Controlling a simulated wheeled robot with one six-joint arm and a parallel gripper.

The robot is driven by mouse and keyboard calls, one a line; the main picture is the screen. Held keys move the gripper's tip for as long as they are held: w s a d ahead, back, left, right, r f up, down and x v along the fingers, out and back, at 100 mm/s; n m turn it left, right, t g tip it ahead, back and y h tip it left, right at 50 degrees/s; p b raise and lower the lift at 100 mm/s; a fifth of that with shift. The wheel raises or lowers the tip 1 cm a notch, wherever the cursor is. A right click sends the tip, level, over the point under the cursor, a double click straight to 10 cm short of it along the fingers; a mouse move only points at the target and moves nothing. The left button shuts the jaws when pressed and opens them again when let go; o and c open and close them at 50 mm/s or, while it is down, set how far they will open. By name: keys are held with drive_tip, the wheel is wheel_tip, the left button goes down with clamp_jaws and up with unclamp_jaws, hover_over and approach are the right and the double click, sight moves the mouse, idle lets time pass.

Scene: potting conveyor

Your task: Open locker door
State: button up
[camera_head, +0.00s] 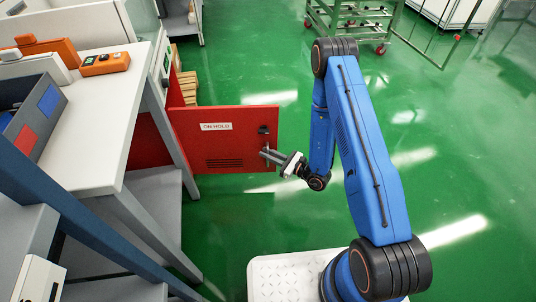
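The red locker door (224,143) carries a white "ON HOLD" label (216,126) and vent slots low on it. It stands swung out from the red locker (146,142) under the white-topped bench, reaching out over the green floor. My gripper (272,155) is at the door's free edge, by the handle area below a small dark lock (263,130). Its fingers reach the door there, but the handle is largely hidden and I cannot tell whether they close on it. The locker's inside is mostly hidden by the door and bench leg.
The white bench top (107,113) holds an orange control box (104,63) and a grey bin (30,105). Grey steps or shelves stand at lower left. A green wheeled cart (354,20) is at the back.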

idle(0.3)
drive_tip(key=v, duration=1.7)
drive_tip(key=shift+d, duration=0.15)
drive_tip(key=shift+s, duration=0.1)
drive_tip(key=shift+r, duration=0.15)
drive_tip(key=s+a+r+n+g, duration=0.2)
drive_tip(key=s+r+n+g, duration=0.25)
drive_tip(key=r, duration=0.45)
drive_tip(key=s+a+r+n+g, duration=0.25)
drive_tip(key=r+n+g, duration=0.3)
drive_tip(key=r, duration=0.35)
drive_tip(key=s+a+r+n+g, duration=0.2)
drive_tip(key=s+r+n+g, duration=0.3)
drive_tip(key=r, duration=0.3)
drive_tip(key=s+d+r+n+t+h, duration=0.4)
drive_tip(key=s+d+r+n+h, duration=0.1)
drive_tip(key=r, duration=0.4)
drive_tip(key=s+d+r+n+t+h, duration=0.5)
drive_tip(key=s+d+r+h, duration=0.3)
drive_tip(key=d+r+h, duration=0.1)
drive_tip(key=shift+d+h, duration=0.3)
drive_tip(key=shift+d, duration=0.1)
